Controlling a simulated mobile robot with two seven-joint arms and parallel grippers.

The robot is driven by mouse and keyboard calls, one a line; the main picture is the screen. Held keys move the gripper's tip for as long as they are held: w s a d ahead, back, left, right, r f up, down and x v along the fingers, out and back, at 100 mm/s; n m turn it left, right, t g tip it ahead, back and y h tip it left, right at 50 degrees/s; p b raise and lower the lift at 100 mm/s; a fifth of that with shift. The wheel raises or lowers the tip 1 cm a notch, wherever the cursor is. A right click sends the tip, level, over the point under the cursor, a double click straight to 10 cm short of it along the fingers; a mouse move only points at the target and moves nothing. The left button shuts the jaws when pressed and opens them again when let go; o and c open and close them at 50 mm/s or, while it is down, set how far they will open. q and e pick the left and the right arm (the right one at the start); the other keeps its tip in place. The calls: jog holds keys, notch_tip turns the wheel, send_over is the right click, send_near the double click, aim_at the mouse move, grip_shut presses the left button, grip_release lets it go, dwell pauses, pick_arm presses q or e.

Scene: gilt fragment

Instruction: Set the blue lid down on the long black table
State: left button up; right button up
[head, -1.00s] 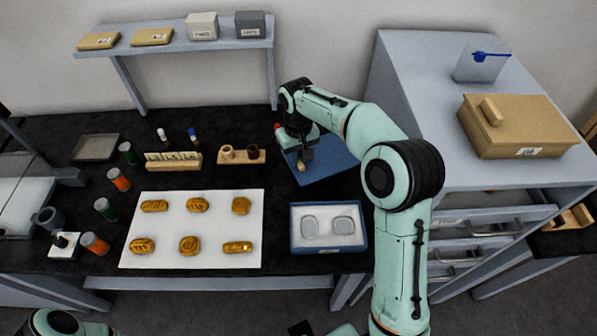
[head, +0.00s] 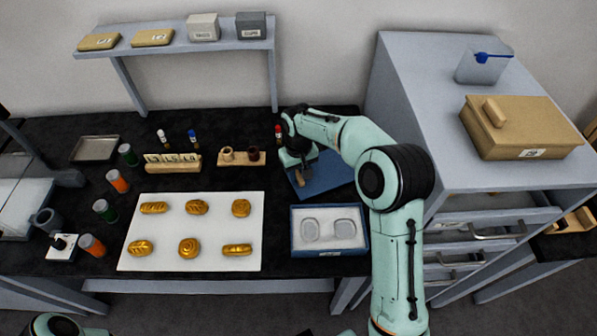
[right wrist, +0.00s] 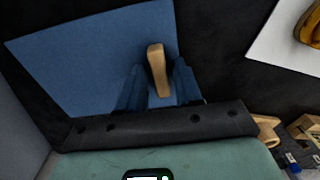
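The blue lid (head: 335,176) has a flat square top and a wooden handle (right wrist: 158,70). In the head view it is over the long black table (head: 230,122), just behind the open blue box (head: 328,251). My right gripper (head: 304,176) is at the lid's left part, with its fingers on both sides of the handle and apparently closed on it. The right wrist view shows the lid's blue top beyond the fingers. I cannot tell whether its underside touches the table. Only a bit of my left arm shows at the bottom left; its gripper is out of view.
A wooden holder (head: 242,164) and a red-capped vial (head: 278,134) stand near the lid. The grey drawer cabinet (head: 418,100) is close on the right.

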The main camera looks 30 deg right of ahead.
jog(key=shift+r, duration=0.2)
pick_arm(q)
jog(key=shift+w+r+p, duration=0.75)
jog(key=shift+r+p, duration=0.1)
jog(key=shift+r, duration=0.25)
pick_arm(e)
notch_tip(320, 180, up, 12)
